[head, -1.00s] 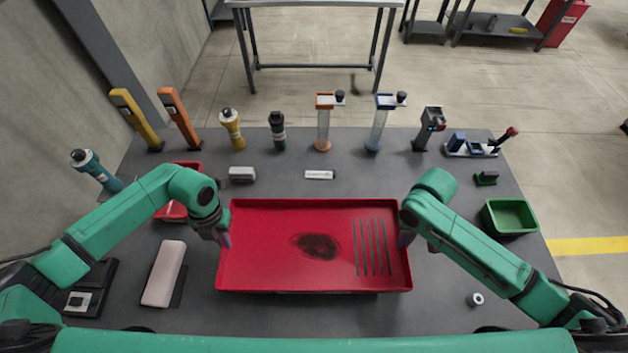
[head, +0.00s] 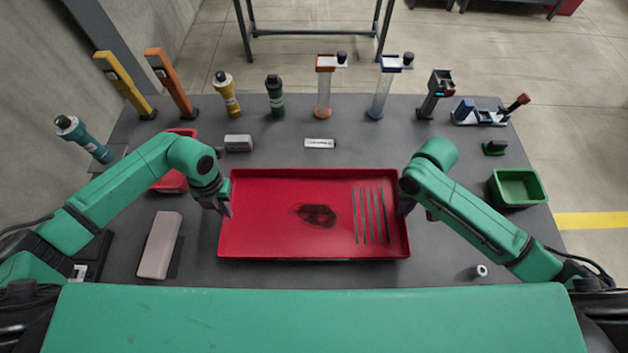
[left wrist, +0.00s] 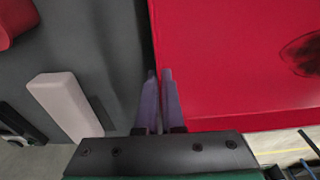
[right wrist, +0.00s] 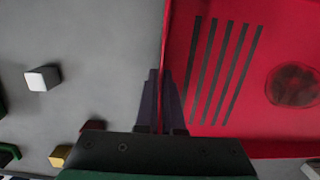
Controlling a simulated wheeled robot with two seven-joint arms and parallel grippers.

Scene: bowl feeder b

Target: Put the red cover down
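The red cover (head: 285,235) is a wide, shallow, tray-like piece with a dark oval patch and several dark slots towards its right side. It lies level in the head view, over the middle of the dark bench. My left gripper (head: 226,208) is shut on its left edge, and the left wrist view shows the fingers (left wrist: 159,75) pinching that edge. My right gripper (head: 403,207) is shut on its right edge, with the fingers (right wrist: 160,75) on either side of it in the right wrist view. What is under the cover is hidden; I cannot tell whether it touches the bench.
The bench (head: 440,255) holds a pink block (head: 160,245) at left, a red bin (head: 172,182) behind my left arm, a green bin (head: 516,188) and a small white ring (head: 481,270) at right. Several upright tools stand along the back. Bare bench lies in front of the cover.

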